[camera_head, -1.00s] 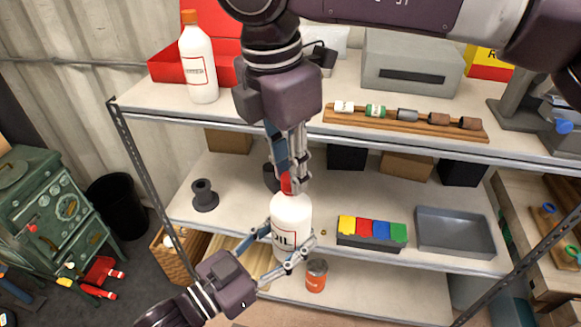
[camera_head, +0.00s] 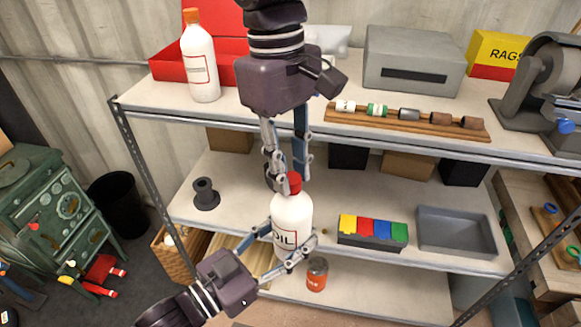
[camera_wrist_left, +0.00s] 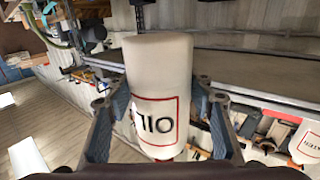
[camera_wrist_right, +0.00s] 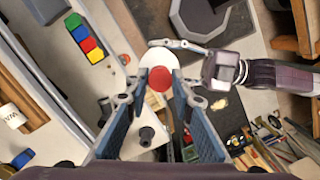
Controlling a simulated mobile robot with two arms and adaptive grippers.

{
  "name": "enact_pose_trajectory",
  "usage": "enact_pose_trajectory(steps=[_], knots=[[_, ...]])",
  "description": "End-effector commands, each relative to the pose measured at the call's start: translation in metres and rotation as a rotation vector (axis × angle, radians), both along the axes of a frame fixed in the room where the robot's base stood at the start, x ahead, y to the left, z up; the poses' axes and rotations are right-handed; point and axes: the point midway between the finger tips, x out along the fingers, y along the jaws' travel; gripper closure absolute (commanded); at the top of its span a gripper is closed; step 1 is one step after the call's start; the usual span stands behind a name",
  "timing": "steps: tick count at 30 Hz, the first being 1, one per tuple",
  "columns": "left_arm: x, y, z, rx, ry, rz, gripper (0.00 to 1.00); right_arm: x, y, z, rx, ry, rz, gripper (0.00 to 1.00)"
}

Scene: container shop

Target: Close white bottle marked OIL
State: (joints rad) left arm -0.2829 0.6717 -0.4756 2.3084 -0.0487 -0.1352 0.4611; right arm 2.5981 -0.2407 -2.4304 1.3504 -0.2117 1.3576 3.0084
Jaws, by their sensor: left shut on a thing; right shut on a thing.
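The white bottle marked OIL (camera_head: 291,215) is upright in front of the middle shelf. It also fills the middle of the left wrist view (camera_wrist_left: 158,80). My left gripper (camera_head: 290,243) is shut around its lower body, with the label partly covered. A red cap (camera_head: 294,182) sits at the top of the bottle. My right gripper (camera_head: 287,172) comes down from above and is shut on this cap. In the right wrist view the red cap (camera_wrist_right: 159,78) is between the blue finger pads, above the white bottle. Whether the cap is fully seated cannot be told.
Another white bottle with an orange cap (camera_head: 200,62) stands on the top shelf by a red box. A wooden rack (camera_head: 400,121) lies along that shelf's edge. Colored blocks (camera_head: 372,230), a grey tray (camera_head: 455,232) and an orange can (camera_head: 317,274) are to the right.

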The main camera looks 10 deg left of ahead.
Motion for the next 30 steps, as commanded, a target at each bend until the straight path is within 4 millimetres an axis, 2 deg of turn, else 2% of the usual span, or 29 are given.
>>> enact_pose_trajectory(steps=[10,11,15,23,30], knots=[[0.0,0.0,0.002,-0.006,-0.002,-0.001,1.0,0.004,-0.003,0.001,-0.003,-0.009,-0.02,0.85],[0.0,0.0,0.002,-0.006,-0.002,-0.001,1.0,0.004,-0.003,0.001,-0.003,-0.009,-0.02,0.75],[0.0,0.0,0.001,-0.004,-0.002,-0.001,1.0,0.004,-0.003,0.001,-0.001,-0.008,-0.019,0.6],[-0.001,0.0,0.001,-0.002,-0.001,-0.001,1.0,0.003,-0.002,0.002,0.001,-0.007,-0.017,0.6],[-0.001,0.0,0.001,-0.002,-0.001,-0.001,1.0,0.003,-0.001,0.03,0.004,-0.008,-0.018,0.6]])
